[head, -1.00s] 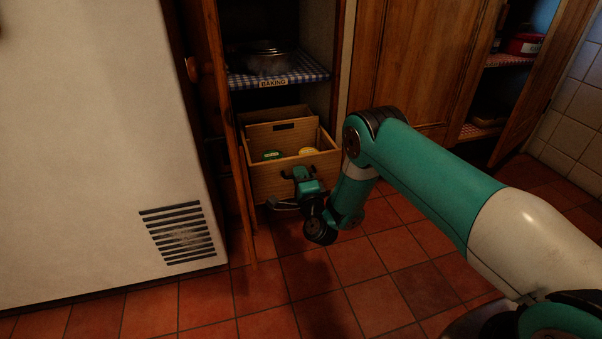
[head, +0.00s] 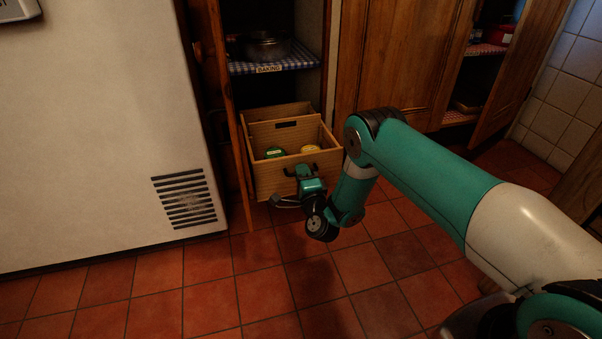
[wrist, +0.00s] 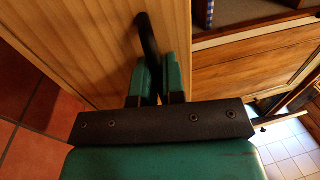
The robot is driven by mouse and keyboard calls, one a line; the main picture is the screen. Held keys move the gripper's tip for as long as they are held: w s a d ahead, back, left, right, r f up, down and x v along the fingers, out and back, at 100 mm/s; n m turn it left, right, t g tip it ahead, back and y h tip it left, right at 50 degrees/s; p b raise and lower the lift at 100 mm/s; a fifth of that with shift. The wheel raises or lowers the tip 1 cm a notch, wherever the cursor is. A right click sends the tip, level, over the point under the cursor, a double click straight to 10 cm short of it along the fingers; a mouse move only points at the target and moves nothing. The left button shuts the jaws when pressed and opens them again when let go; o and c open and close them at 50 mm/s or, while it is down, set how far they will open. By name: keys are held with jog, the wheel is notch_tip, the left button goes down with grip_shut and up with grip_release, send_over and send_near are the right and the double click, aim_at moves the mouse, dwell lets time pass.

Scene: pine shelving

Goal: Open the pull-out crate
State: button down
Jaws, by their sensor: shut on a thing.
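The pull-out crate (head: 262,180) is a light wooden box low in the open cupboard. It stands well out past the shelf above it, and its open top shows a green-lidded item (head: 274,152) and a yellow-lidded item (head: 310,149) inside. My gripper (head: 303,173) is at the crate's front, shut on its dark handle. In the wrist view, the black handle (wrist: 147,35) runs down between the two teal fingers (wrist: 159,80), against the pale wood front (wrist: 85,40). The fingers hide the handle's lower part.
An open wooden door (head: 235,150) stands just left of the crate. A shelf with a checked cloth and pot (head: 265,48) is above. A white appliance (head: 100,130) fills the left. Clear tiled floor (head: 265,295) lies in front.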

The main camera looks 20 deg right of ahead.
jog(key=shift+d, duration=0.2)
jog(key=c, duration=1.2)
grip_release()
jog(key=shift+c, duration=0.2)
jog(key=shift+a, duration=0.1)
jog(key=shift+s+a, duration=0.1)
jog(key=s+f+p, duration=0.3)
jog(key=s+p, duration=1.4)
jog(key=p, duration=0.2)
jog(key=shift+p, duration=0.3)
jog(key=shift+f, duration=0.1)
